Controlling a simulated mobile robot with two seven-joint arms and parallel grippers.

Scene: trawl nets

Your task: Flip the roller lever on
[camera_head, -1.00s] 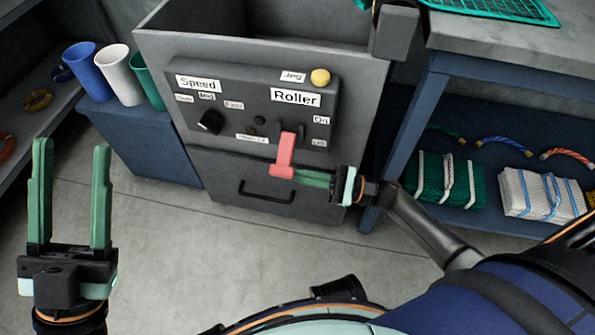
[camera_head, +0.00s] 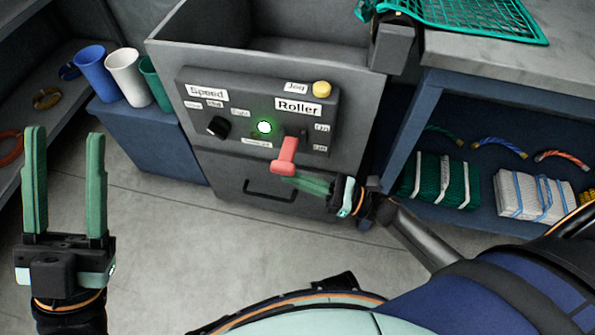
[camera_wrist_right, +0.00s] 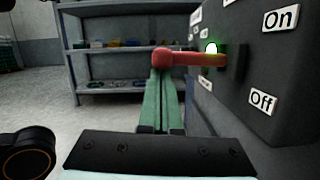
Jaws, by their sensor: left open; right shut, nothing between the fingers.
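The red roller lever (camera_head: 284,155) sticks out from the dark control panel (camera_head: 330,103), under the "Roller" label and beside the "On" and "Off" labels. It also shows in the right wrist view (camera_wrist_right: 190,58), standing out roughly level from the panel. A green lamp (camera_head: 264,127) on the panel is lit. My right gripper (camera_head: 290,182) is shut and empty, with its fingertips just below the lever's outer end; I cannot tell whether they touch. In the right wrist view its green fingers (camera_wrist_right: 162,80) point at the lever knob. My left gripper (camera_head: 65,140) is open and empty, away from the panel.
A black speed knob (camera_head: 217,126) and a yellow jog button (camera_head: 322,88) sit on the same panel. A drawer-like handle (camera_head: 270,190) is below. Cups stand on a blue cabinet (camera_head: 150,140) at left. A workbench (camera_head: 480,60) with a green net stands at right.

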